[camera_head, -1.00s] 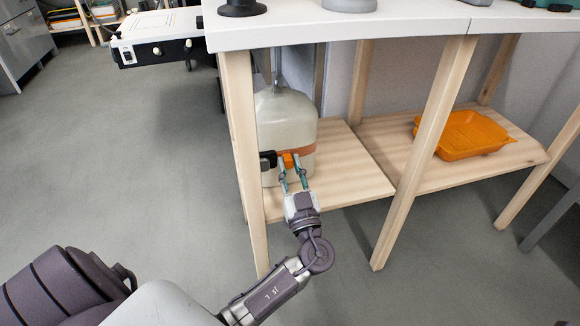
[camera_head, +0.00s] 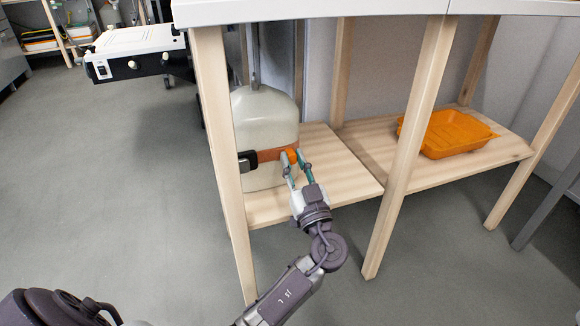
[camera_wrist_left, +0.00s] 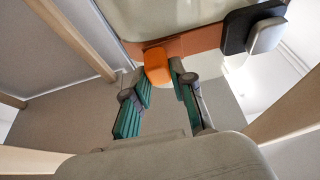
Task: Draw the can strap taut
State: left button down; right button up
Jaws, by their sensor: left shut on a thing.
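A large pale can (camera_head: 265,112) stands upright on the lower wooden shelf, partly hidden by a front table leg. An orange-brown strap (camera_head: 268,155) runs across its front, with a black buckle (camera_head: 247,161) at the left. The strap's bright orange tab (camera_head: 291,155) is to the right of the buckle, with a stretch of strap between them. My left gripper (camera_head: 293,164) is shut on the tab. The left wrist view also shows the tab (camera_wrist_left: 157,66) at the fingertips, the strap (camera_wrist_left: 190,42) and the buckle (camera_wrist_left: 255,30). My right gripper is not in view.
Wooden legs (camera_head: 403,150) and the white tabletop (camera_head: 320,10) frame the shelf space. An orange tray (camera_head: 455,135) lies on the right shelf (camera_head: 375,140). A white-topped device (camera_head: 135,50) stands at the back left. The floor on the left is clear.

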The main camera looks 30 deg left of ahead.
pick_arm(q)
jog(key=shift+w+d, duration=0.1)
jog(key=shift+d, duration=0.05)
jog(key=c, duration=1)
grip_release()
jog(key=shift+w, duration=0.1)
jog(key=shift+o, duration=0.2)
jog(key=v, duration=1.2)
